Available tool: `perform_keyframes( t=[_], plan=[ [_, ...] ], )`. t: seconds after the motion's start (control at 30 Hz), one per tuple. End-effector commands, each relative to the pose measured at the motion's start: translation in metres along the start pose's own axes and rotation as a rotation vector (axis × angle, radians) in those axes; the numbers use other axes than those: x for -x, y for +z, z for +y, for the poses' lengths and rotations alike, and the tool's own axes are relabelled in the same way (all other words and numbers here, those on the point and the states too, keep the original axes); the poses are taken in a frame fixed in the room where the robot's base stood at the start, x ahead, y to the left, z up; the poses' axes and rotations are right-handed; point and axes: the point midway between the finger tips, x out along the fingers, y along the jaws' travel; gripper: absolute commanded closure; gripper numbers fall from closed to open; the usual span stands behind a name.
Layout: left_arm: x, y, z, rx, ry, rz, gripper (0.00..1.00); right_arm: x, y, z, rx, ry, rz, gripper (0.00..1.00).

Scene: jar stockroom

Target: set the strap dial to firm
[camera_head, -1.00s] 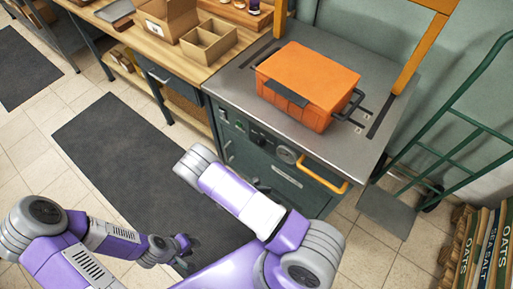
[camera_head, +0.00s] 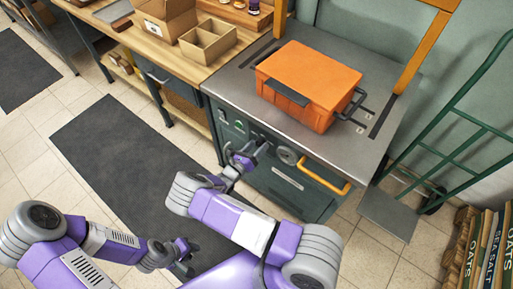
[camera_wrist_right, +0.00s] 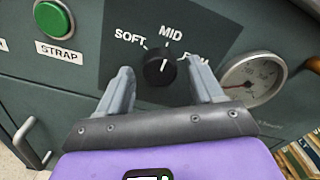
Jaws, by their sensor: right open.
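The black strap dial (camera_wrist_right: 158,70) is on the grey-green front panel in the right wrist view. Its white pointer line points up, about toward MID. SOFT is printed to its left and MID above; the FIRM label (camera_wrist_right: 193,58) at its right is partly hidden by a finger. My right gripper (camera_wrist_right: 161,66) is open, one finger on each side of the dial; I cannot tell whether they touch it. In the head view my right gripper (camera_head: 250,153) is at the machine's front. My left gripper (camera_head: 183,257) hangs low over the dark mat, its opening unclear.
A green button (camera_wrist_right: 53,19) labelled STRAP is left of the dial, and a round gauge (camera_wrist_right: 252,82) is right. An orange case (camera_head: 308,78) sits on the machine top (camera_head: 235,84). A yellow handle (camera_head: 323,176) sticks out at the front. A green hand truck (camera_head: 447,160) stands right.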

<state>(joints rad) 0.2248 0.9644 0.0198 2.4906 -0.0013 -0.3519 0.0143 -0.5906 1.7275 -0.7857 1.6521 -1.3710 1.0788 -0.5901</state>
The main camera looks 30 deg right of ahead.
Motion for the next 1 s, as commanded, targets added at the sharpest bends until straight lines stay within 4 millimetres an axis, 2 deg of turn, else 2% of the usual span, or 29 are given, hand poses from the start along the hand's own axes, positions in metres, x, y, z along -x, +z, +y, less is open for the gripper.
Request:
perform_keyframes(
  t=[0.23,0.6,1.0],
  plan=[
    [0.0001,0.0,0.0,0.0,0.0,0.0,0.67,-0.0009,0.0003,0.0001,-0.001,0.001,0.001,0.34],
    [0.0001,0.0,0.0,0.0,0.0,0.0,0.67,-0.0007,0.0002,0.0,-0.001,0.0,0.001,0.9],
    [0.0014,0.0001,0.0005,0.0,0.0,0.0,0.67,-0.0006,0.0002,0.0001,-0.084,0.0,0.002,0.9]
  ],
)
